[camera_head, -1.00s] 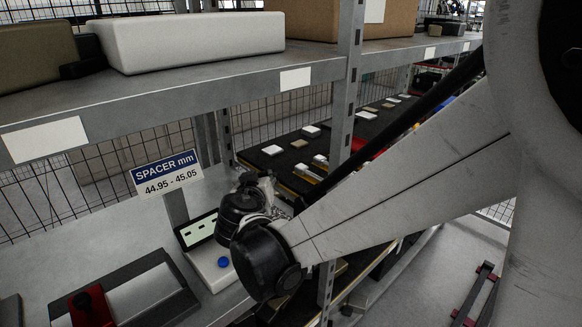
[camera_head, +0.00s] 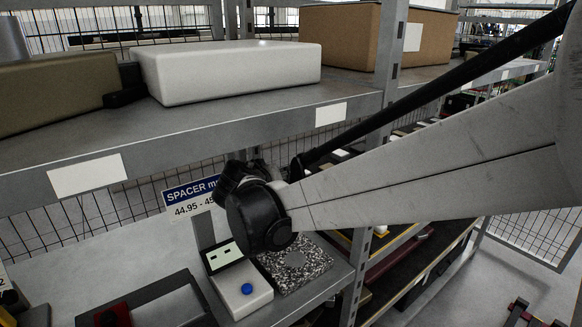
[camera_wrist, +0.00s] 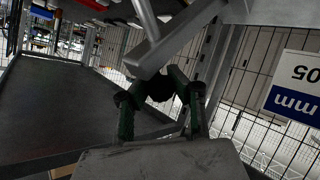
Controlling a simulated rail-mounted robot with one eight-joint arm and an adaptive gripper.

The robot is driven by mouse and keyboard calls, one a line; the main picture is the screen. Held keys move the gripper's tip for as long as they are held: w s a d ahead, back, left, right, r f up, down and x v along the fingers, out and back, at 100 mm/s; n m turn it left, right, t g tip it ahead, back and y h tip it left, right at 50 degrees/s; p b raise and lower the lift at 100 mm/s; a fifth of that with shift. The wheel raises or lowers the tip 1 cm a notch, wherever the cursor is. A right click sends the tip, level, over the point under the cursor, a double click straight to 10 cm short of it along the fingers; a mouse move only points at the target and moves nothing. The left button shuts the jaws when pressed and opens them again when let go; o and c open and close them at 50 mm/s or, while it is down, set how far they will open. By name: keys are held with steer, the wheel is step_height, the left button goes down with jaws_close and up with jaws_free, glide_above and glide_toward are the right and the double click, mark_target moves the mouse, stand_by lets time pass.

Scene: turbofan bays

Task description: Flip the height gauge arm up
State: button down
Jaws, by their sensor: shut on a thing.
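In the wrist view, my gripper (camera_wrist: 160,90) has its two dark green fingers drawn in on a small dark piece between their tips. A grey metal bar (camera_wrist: 178,42) with a blunt end lies just beyond the fingertips. It looks like the height gauge arm, with the dark piece as part of it, but the join is unclear. In the head view, my black wrist hides the fingers. Below it is a speckled granite plate (camera_head: 306,266). Beside the plate stands a white readout box (camera_head: 241,290) with a blue button and a lit display.
A blue and white spacer sign (camera_head: 186,197) stands behind the bench, partly covered by my wrist. A shelf (camera_head: 200,128) runs above it, bearing a white box (camera_head: 230,70) and a brown box (camera_head: 340,38). A shelf upright (camera_head: 390,60) rises right of the wrist. A dark tray (camera_head: 165,303) lies at front left.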

steer(key=shift+a+r, duration=0.1)
steer(key=c, duration=1.5)
jaws_free()
steer(key=shift+s+r, duration=0.1)
steer(key=shift+s, duration=0.1)
steer(key=shift+c, duration=0.2)
steer(key=shift+o, duration=0.4)
steer(key=shift+w, duration=0.15)
steer(key=v, duration=1.2)
steer(key=shift+d, duration=0.2)
